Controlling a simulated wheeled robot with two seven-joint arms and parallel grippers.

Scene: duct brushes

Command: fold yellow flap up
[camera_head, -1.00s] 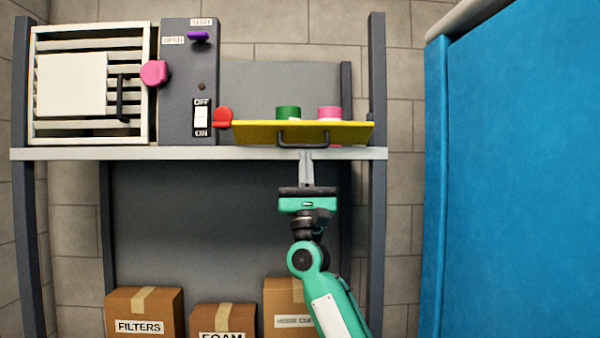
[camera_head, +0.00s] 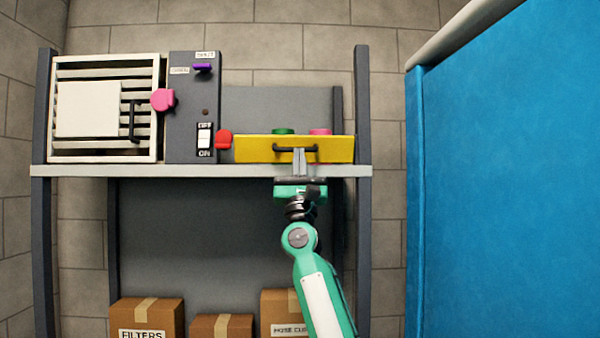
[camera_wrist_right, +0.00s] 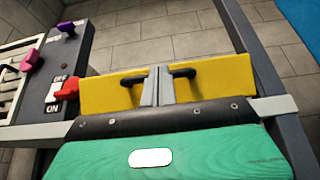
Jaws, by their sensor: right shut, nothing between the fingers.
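The yellow flap (camera_head: 246,149) stands steeply raised at the front of the shelf, with a dark handle (camera_head: 280,149) across its face. In the right wrist view the flap (camera_wrist_right: 215,78) fills the middle, and its handle (camera_wrist_right: 184,73) shows on both sides of my fingers. My right gripper (camera_head: 299,151) is shut and empty, its fingertips in front of the flap at the handle. Whether they touch the flap I cannot tell. Behind the flap only the tops of a green item (camera_head: 283,131) and a pink item (camera_head: 320,132) show. My left gripper is not in view.
Left of the flap are a red knob (camera_head: 224,139), a grey switch panel (camera_head: 183,125) and a white vent (camera_head: 153,65) with a pink knob (camera_head: 162,100). Cardboard boxes (camera_head: 147,314) stand below the shelf (camera_head: 100,171). A large blue panel (camera_head: 510,190) is at the right.

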